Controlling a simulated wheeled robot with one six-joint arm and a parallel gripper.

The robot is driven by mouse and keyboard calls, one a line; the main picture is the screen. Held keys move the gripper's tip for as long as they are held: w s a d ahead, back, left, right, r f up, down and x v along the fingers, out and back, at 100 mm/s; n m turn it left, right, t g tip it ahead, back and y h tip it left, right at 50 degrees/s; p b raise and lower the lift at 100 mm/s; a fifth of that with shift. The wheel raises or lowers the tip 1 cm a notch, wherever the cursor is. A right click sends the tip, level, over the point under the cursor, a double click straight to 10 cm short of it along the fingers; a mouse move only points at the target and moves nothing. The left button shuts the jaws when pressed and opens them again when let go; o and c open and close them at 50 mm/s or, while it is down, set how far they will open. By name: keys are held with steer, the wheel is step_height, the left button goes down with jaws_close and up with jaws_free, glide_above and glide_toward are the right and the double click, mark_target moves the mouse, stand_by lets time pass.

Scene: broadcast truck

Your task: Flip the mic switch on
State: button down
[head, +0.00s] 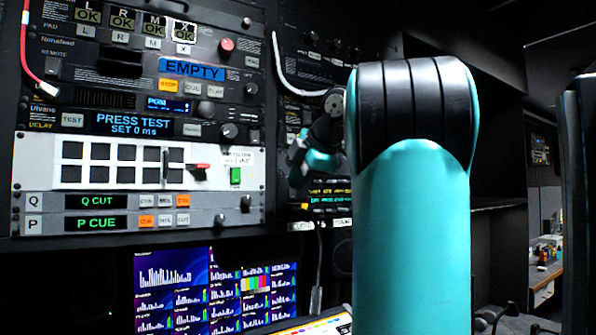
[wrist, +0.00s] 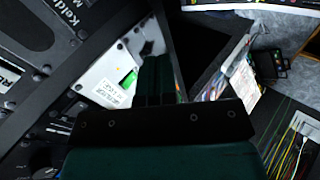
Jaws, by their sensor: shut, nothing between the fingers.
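A white panel (head: 150,180) on the rack at the left carries rows of black squares, a red-tipped lever (head: 200,166) and a small green switch (head: 235,175). The print beside them is too small to read, so I cannot tell which is the mic switch. In the wrist view, the white panel (wrist: 105,78) is tilted, with the green switch (wrist: 130,79) left of my fingers. My gripper (wrist: 157,62) is shut and empty. In the head view, my gripper (head: 299,165) is small and dark, right of the panel and apart from it; my teal arm partly covers the wrist.
Rack units with lit displays (head: 135,124) sit above the panel, and Q CUT and P CUE strips (head: 95,201) lie below it. A red cable (head: 30,55) and a white cable (head: 285,75) hang near the rack. Monitors (head: 215,290) glow underneath.

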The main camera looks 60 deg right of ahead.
mark_target(298, 193)
steer(key=s+d+r+h, duration=0.1)
steer(key=s+d+r, duration=0.2)
steer(key=s+r, duration=0.1)
steer(key=shift+s+d+n+h+p, duration=0.25)
steer(key=shift+d+n+h+p, duration=0.05)
steer(key=shift+h+p, duration=0.1)
steer(key=b+x, duration=0.1)
steer(key=x, duration=0.9)
steer(key=shift+a+b, duration=0.1)
steer(key=shift+b, duration=0.2)
steer(key=shift+w+d+f+p, duration=0.1)
steer(key=shift+w+d+p, duration=0.2)
steer(key=shift+w+p, duration=0.15)
steer(key=shift+w+d+p, duration=0.3)
steer(key=shift+w+d, duration=0.05)
steer(key=shift+w, duration=0.25)
steer(key=shift+w+d+f+p, duration=0.2)
steer(key=shift+w+d+p, duration=0.15)
steer(key=shift+w, duration=0.25)
steer(key=shift+f, duration=0.1)
